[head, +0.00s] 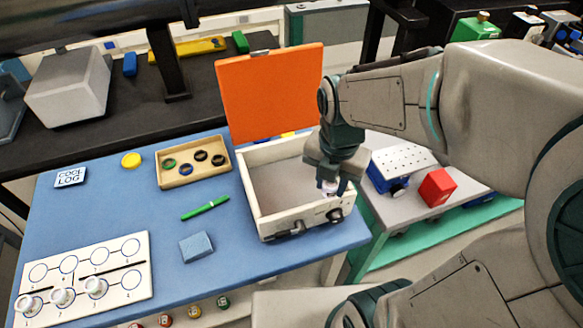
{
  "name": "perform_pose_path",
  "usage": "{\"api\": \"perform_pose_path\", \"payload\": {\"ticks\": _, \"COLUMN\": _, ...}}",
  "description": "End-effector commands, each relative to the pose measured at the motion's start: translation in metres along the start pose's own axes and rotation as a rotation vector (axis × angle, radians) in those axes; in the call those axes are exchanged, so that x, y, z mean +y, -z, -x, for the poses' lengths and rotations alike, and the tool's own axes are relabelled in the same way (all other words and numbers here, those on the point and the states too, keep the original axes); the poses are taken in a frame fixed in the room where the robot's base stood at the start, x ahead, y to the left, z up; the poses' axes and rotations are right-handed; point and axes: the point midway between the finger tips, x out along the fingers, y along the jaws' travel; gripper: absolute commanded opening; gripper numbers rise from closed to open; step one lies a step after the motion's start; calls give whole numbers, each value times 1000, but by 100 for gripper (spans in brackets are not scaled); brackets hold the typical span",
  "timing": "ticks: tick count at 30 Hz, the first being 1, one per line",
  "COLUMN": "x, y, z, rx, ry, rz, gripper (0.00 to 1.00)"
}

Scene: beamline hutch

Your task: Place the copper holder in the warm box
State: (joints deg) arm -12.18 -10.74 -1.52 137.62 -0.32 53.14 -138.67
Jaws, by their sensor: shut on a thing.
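The warm box (290,224) is a white, open-topped box on the blue table, with its orange lid (268,95) standing open at the back. Its floor looks grey, and the part I see is empty. My gripper (331,190) points down over the right front part of the box. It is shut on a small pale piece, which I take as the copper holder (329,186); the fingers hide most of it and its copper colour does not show. I cannot tell whether it touches the box. Several similar pale-topped holders (62,296) stand on the white numbered board (130,277) at the left.
A wooden tray (165,181) with several coloured rings, a green pen (205,208), a blue block (196,247) and a yellow disc (131,160) lie left of the box. A red cube (437,187) sits on the side table at right.

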Motion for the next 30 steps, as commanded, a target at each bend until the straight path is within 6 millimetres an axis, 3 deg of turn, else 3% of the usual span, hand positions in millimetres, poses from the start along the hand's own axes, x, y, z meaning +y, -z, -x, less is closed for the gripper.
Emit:
{"api": "perform_pose_path", "payload": {"ticks": 5, "x": 13, "y": -3, "z": -8, "rx": 2, "ry": 3, "rz": 29, "gripper": 7}}
{"api": "perform_pose_path", "payload": {"ticks": 21, "x": 91, "y": -35, "z": -58, "rx": 1, "ry": 2, "rz": 23, "gripper": 7}}
{"api": "perform_pose_path", "payload": {"ticks": 30, "x": 108, "y": -42, "z": -73, "rx": 0, "ry": 1, "rz": 22, "gripper": 7}}
